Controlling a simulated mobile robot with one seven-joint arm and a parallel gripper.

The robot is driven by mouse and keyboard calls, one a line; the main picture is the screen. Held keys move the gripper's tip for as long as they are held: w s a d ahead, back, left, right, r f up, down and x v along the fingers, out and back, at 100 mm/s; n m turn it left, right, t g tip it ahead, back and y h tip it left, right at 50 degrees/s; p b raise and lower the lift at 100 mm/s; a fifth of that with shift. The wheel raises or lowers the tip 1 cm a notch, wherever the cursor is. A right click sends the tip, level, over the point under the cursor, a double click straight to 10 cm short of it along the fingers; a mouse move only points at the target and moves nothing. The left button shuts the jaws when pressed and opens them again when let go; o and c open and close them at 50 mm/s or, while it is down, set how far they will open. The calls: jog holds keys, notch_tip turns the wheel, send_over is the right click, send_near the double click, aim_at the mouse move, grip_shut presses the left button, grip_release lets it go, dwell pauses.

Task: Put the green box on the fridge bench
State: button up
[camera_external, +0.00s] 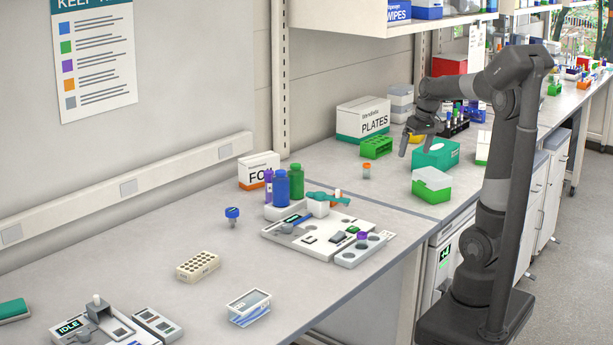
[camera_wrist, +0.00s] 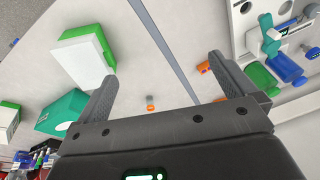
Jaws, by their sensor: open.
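The green box (camera_external: 431,188) has a pale lid and rests on the far bench section (camera_external: 340,160), near its front edge. A cabinet with a lit green display (camera_external: 443,256), perhaps the fridge, is below that section. In the wrist view the green box (camera_wrist: 104,46) lies at upper left, its white top showing, outside my fingers. My gripper (camera_external: 411,143) is open and empty, above the far section behind the box. In the wrist view my gripper (camera_wrist: 160,75) has its fingers wide apart, with bare bench and a small orange-capped vial between them.
A teal box (camera_external: 438,152) stands just behind the green box. A green rack (camera_external: 376,147) and a PLATES box (camera_external: 362,119) are behind it. Small vials (camera_external: 366,171) stand nearby. The near bench (camera_external: 130,240) holds instruments and bottles, with bare areas between.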

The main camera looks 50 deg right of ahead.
jog(key=s+a+f+n+t, duration=0.1)
jog(key=s+a, duration=0.4)
jog(key=a, duration=0.5)
jog(key=s+a+f+n+t, duration=0.1)
jog(key=s+a+f+t, duration=0.1)
jog(key=s+a, duration=0.4)
jog(key=a, duration=0.4)
jog(key=shift+s+n+h, duration=0.15)
jog(key=shift+n+h, duration=0.15)
jog(key=shift+n, duration=0.1)
